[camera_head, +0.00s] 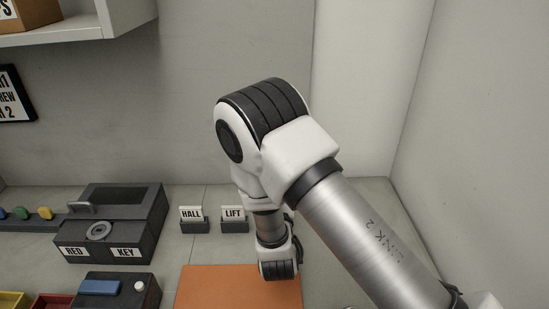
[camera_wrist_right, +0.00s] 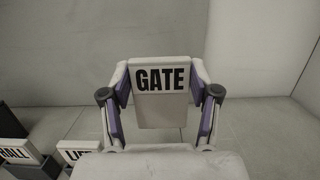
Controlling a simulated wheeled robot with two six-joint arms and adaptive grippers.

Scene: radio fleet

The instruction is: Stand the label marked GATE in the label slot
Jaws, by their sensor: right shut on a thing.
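The white label marked GATE (camera_wrist_right: 162,78) is held upright between the purple-padded fingers of my right gripper (camera_wrist_right: 164,98) in the right wrist view. Its black lettering faces the camera. In the head view my right arm comes in from the right and bends down over the bench. The gripper and label are hidden there behind the wrist. An empty label slot does not show in either view. It may be behind the arm or the label. My left gripper is not in view.
Labels HALL (camera_head: 191,213) and LIFT (camera_head: 233,213) stand in dark holders left of my right arm. Left of them is a dark box marked RED and KEY (camera_head: 108,221). An orange mat (camera_head: 235,290) lies in front. Walls close the back and right.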

